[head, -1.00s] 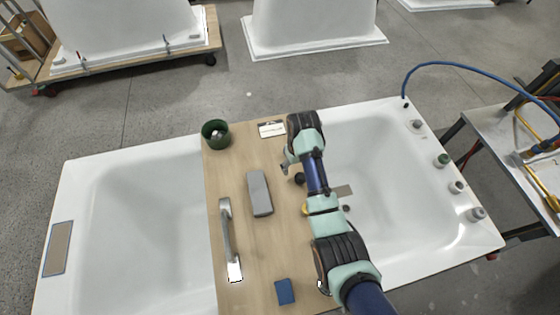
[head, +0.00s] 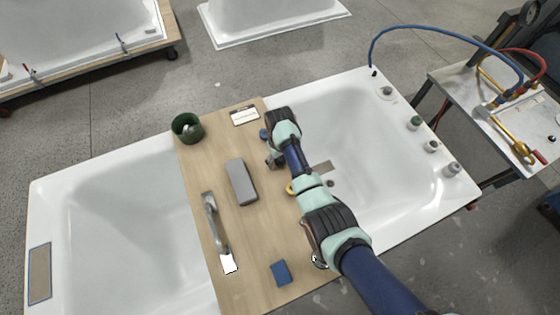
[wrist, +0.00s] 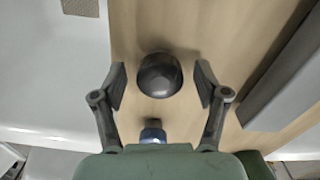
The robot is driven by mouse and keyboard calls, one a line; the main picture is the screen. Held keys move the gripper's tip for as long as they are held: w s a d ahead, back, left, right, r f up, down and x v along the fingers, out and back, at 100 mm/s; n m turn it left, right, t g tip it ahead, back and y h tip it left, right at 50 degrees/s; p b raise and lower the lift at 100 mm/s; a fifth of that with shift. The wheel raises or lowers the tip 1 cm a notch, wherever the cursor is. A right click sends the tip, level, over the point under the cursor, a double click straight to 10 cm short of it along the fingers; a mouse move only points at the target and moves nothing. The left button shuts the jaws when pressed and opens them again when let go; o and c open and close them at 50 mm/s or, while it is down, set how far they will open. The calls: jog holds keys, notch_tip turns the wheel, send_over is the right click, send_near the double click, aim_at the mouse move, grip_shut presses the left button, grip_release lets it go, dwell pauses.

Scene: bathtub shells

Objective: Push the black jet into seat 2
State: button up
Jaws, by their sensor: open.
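The black jet (wrist: 159,75) is a dark domed piece on the wooden board in the wrist view. It lies between the two fingers of my open gripper (wrist: 160,85), with a gap on each side and no visible contact. In the head view my gripper (head: 275,161) is low over the right part of the board, and my arm hides the jet. Several round fittings line the tub's right rim, among them a green-capped one (head: 414,122) and grey ones (head: 432,146). I cannot tell which place is seat 2.
A blue piece (wrist: 153,133) is close to the jet. A side table (head: 480,115) stands right.

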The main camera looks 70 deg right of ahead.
jog(key=c, duration=1.2)
jog(key=shift+r, duration=0.15)
jog(key=shift+c, duration=0.2)
notch_tip(320, 180, up, 20)
jog(key=p, duration=0.7)
jog(key=shift+p, duration=0.3)
